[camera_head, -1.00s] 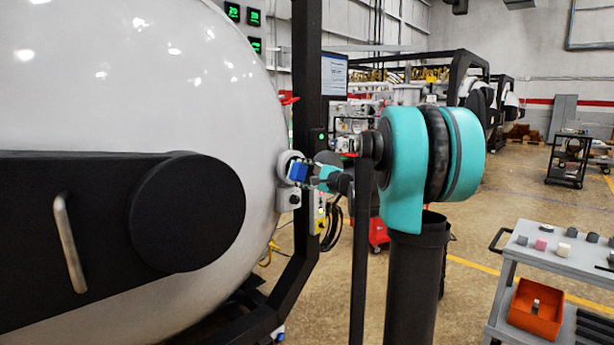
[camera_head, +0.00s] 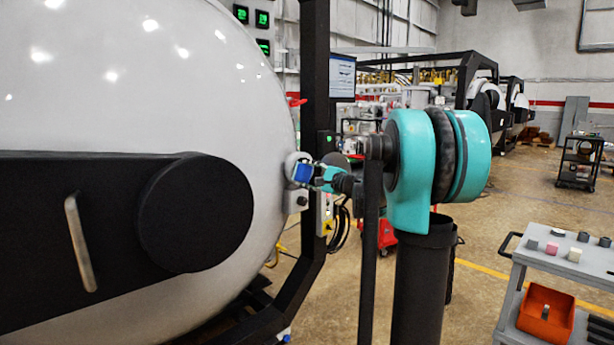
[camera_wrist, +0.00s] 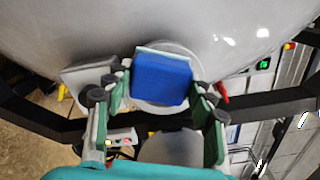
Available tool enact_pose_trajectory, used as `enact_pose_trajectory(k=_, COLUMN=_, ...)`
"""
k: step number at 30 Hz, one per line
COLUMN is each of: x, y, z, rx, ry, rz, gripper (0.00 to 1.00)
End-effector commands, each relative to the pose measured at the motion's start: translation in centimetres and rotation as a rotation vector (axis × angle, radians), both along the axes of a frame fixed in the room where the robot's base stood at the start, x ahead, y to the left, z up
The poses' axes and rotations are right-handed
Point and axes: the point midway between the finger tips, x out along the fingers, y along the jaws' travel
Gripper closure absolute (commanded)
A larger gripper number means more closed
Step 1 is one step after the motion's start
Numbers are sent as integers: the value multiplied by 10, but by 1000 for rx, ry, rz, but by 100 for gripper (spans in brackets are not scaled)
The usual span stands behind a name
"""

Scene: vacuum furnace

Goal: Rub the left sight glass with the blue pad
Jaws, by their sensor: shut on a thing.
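The blue pad (camera_head: 303,173) is held in my gripper (camera_head: 319,175) at the right edge of the large white furnace door (camera_head: 130,100). In the wrist view the blue pad (camera_wrist: 160,82) has a pale green strip on its far edge and sits between my green-lined fingers. My gripper is shut on it. A round, pale-rimmed sight glass (camera_head: 292,160) is right behind the pad, mostly covered by it. Its rim also shows around the pad in the wrist view (camera_wrist: 196,66). The pad is against or very close to the glass; I cannot tell if they touch.
A dark upright frame post (camera_head: 315,70) stands just behind my gripper. A grey bracket (camera_wrist: 88,74) sits beside the sight glass. A grey cart (camera_head: 560,258) with small blocks and an orange bin (camera_head: 546,312) stands at the right. Open floor lies behind.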

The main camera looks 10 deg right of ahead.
Motion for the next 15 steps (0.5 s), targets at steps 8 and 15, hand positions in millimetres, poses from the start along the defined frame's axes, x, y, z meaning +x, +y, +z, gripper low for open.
enact_pose_trajectory(k=8, x=4, y=3, z=0, rx=0, ry=0, rz=0, gripper=69)
enact_pose_trajectory(k=15, x=8, y=6, z=0, rx=0, ry=0, rz=0, gripper=69)
